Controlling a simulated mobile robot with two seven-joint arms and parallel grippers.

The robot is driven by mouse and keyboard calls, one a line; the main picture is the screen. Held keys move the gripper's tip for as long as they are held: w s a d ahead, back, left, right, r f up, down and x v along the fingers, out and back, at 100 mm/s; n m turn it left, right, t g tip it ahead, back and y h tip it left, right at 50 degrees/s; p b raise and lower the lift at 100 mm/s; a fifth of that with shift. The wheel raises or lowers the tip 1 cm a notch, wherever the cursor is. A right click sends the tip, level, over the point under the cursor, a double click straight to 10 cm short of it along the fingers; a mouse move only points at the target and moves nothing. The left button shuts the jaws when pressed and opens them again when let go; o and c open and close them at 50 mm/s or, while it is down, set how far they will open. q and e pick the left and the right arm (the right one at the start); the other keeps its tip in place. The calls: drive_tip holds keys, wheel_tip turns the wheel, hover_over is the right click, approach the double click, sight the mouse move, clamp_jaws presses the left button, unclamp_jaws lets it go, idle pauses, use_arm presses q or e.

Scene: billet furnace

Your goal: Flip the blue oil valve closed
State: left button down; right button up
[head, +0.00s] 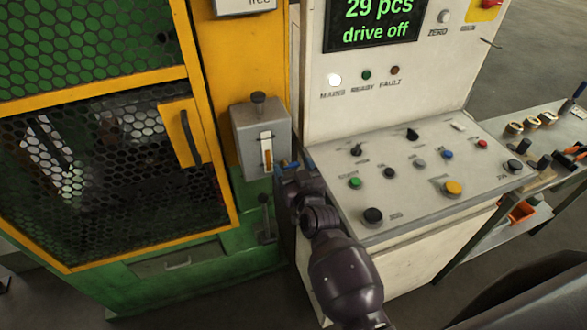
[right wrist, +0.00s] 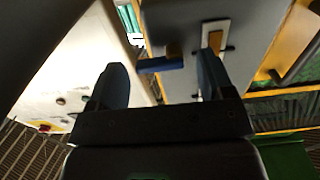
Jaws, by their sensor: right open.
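The blue oil valve handle (head: 284,164) shows as a small blue piece at the right side of the grey box (head: 262,142), mostly hidden behind my right gripper (head: 287,177). In the right wrist view the blue handle (right wrist: 160,64) lies crosswise, between and just beyond the tips of my right gripper (right wrist: 160,78). The fingers are apart and nothing is clamped between them. Whether a finger touches the handle I cannot tell. My left gripper does not show.
The control console (head: 420,180) with several buttons and knobs stands close to the right of my right arm. The yellow and green machine with a mesh door (head: 110,150) stands to the left. A bench (head: 540,135) with loose parts is at the far right.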

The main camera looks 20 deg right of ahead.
drive_tip(key=s, duration=1)
drive_tip(key=shift+s+d+b, duration=0.2)
drive_tip(key=shift+s+b, duration=0.15)
drive_tip(key=shift+b, duration=0.1)
